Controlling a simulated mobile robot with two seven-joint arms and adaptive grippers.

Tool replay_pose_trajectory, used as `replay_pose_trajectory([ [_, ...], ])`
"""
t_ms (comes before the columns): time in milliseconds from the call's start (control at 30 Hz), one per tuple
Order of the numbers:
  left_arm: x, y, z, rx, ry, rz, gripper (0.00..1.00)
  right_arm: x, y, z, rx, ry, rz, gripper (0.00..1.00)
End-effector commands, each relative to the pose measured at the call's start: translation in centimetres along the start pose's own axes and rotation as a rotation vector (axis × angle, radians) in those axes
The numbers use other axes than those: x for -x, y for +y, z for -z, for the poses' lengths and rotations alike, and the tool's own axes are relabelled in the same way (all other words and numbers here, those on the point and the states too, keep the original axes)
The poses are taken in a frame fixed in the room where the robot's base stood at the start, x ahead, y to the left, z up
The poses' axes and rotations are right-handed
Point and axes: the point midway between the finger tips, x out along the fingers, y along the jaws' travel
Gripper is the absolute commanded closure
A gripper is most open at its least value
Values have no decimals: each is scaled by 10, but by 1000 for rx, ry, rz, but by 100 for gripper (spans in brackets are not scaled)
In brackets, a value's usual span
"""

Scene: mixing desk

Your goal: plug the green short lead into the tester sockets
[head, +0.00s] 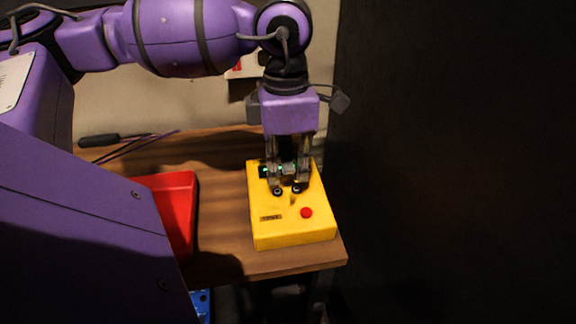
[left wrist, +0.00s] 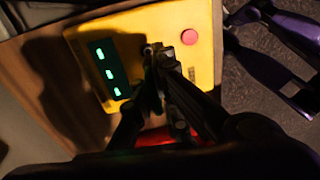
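The yellow tester (head: 290,226) sits at the right front corner of the wooden table, with a red button and a dark display with green segments. It also fills the middle of the left wrist view (left wrist: 160,27). Its two dark sockets (head: 287,190) show just below my left gripper (head: 289,172). That gripper points down, low over the tester between the display and the sockets. In the left wrist view its fingertips (left wrist: 157,52) look close together, and the narrow gap is dark. I cannot make out the green short lead in either view. My right gripper is not in view.
A red tray (head: 187,182) stands left of the tester, partly behind my body. A black handle (head: 98,140) and thin purplish leads (head: 140,138) lie at the table's back left. The table (head: 225,190) is bare between tray and tester. The tester is close to the table's right edge.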

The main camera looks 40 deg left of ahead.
Motion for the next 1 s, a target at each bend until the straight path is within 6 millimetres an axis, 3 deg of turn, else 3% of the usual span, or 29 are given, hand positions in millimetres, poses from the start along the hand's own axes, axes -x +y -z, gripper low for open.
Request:
replay_pose_trajectory([
  [367, -18, 1, 0, 0, 3, 2, 100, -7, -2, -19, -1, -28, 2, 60],
  [1000, -17, 2, -1, 0, 2, 0, 100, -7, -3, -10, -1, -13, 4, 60],
])
